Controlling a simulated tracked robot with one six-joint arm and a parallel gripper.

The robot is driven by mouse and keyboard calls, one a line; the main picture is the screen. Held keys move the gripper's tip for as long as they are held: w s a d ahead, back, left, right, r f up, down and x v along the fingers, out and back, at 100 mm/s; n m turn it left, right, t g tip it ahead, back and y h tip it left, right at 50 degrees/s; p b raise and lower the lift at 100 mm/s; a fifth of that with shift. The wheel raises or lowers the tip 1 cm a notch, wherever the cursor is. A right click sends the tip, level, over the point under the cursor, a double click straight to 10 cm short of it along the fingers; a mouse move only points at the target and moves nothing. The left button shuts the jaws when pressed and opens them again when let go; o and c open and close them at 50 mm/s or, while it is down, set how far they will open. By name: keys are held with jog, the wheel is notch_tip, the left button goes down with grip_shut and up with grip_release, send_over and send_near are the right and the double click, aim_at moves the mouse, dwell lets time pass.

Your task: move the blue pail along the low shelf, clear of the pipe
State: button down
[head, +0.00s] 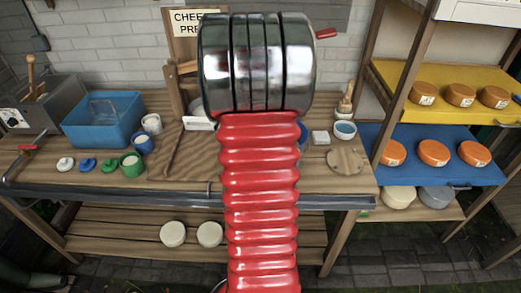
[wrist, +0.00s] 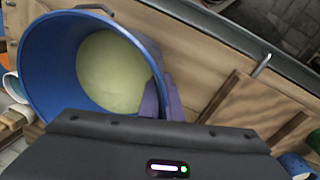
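A blue pail (wrist: 48,58) with pale yellow-green stuff in its bottom fills the left of the wrist view, standing on wooden boards. In the head view a sliver of blue (head: 302,134) shows beside my arm on the bench top; my arm hides the rest, so I cannot tell if it is the pail. My gripper (wrist: 162,98) is at the pail's rim, with dark purplish finger parts on both sides of the wall. I cannot tell if they press on it. The low slatted shelf (head: 110,240) runs under the bench. I cannot pick out the pipe for sure.
A grey rail (head: 130,198) runs along the bench's front edge. A blue tub (head: 103,120), a blue pot (head: 143,145) and a green pot (head: 131,166) stand at left. A round board (head: 345,161) lies at right. Two pale cheeses (head: 172,234) sit on the lower shelf.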

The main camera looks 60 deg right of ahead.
jog(key=c, duration=2.4)
grip_release()
jog(key=o, duration=0.4)
jog(key=r, duration=0.8)
jog(key=w+a+r, duration=0.1)
jog(key=r, duration=0.3)
jog(key=shift+w, duration=0.1)
